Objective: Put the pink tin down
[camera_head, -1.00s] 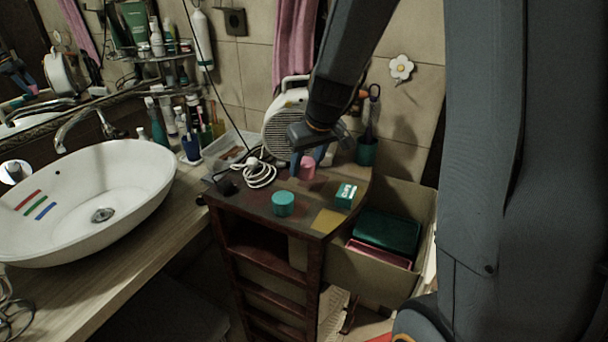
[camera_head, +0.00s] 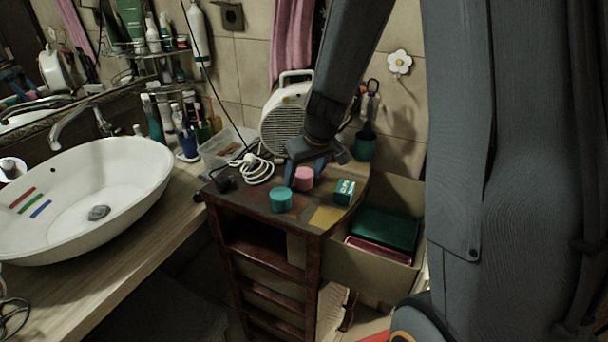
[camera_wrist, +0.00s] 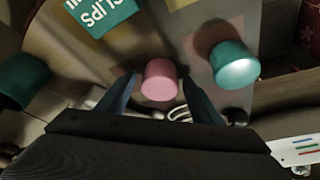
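The pink tin (camera_head: 303,181) stands on the dark wooden cabinet top (camera_head: 248,205), behind the teal tin and to the left of the small green box. In the wrist view the pink tin (camera_wrist: 160,80) is between my two fingers, with a gap on each side. My gripper (camera_head: 306,173) is open and low around the tin. It also shows in the wrist view (camera_wrist: 160,77). Part of the tin's far side is hidden by the gripper in the head view.
The teal tin (camera_head: 281,200) and green box (camera_head: 344,192) stand close in front. An open carton (camera_head: 335,262) is beside the cabinet.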

